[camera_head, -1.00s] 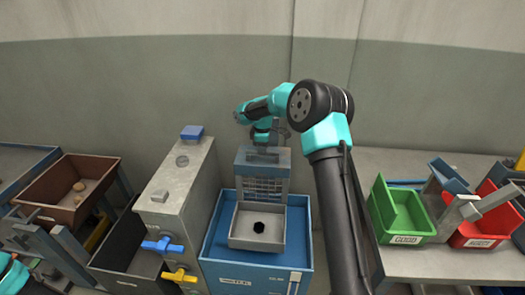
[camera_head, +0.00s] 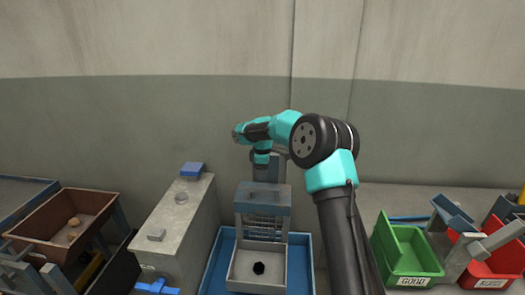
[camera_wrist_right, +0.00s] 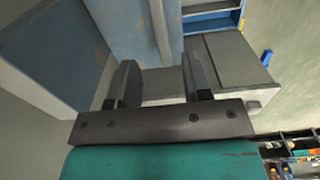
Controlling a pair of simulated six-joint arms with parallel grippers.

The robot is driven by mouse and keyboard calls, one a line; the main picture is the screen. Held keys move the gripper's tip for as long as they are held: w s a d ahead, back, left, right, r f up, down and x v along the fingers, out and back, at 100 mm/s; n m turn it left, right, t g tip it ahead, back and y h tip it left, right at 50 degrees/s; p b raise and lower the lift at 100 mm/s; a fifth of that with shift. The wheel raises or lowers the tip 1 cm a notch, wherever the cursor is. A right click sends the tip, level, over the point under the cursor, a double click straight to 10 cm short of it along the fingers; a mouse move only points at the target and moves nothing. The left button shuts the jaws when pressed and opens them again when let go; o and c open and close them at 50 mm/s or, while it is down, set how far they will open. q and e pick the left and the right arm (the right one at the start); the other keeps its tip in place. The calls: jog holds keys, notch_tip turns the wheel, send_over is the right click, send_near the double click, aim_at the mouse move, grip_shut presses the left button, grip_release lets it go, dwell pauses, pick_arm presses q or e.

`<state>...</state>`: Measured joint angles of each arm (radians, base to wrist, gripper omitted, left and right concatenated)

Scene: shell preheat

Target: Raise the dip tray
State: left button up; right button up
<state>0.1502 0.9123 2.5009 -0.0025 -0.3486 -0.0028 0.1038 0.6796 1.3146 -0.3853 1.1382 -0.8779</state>
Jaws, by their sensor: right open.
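The dip tray (camera_head: 258,278) is a shallow grey tray with a dark round spot in its floor. In the head view it sits inside the blue tank (camera_head: 221,262), in front of a grey mesh frame with a blue-grey top bar (camera_head: 264,198). My right gripper's arm reaches over from the right, and its wrist hangs behind and above that bar; the fingertips are hard to make out there. In the right wrist view my right gripper (camera_wrist_right: 160,82) is open. Its two dark fingers stand apart near blue panels and a pale grey block; whether they touch anything I cannot tell. My left gripper is not in view.
A tall grey cabinet (camera_head: 180,220) stands left of the tank, with a blue handle (camera_head: 155,287) at its front. A brown bin (camera_head: 65,225) is at far left. A green bin (camera_head: 408,255) and a red bin (camera_head: 485,270) stand at right.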

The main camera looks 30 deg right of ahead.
notch_tip(320, 180, up, 10)
dwell(0.4)
dwell(0.8)
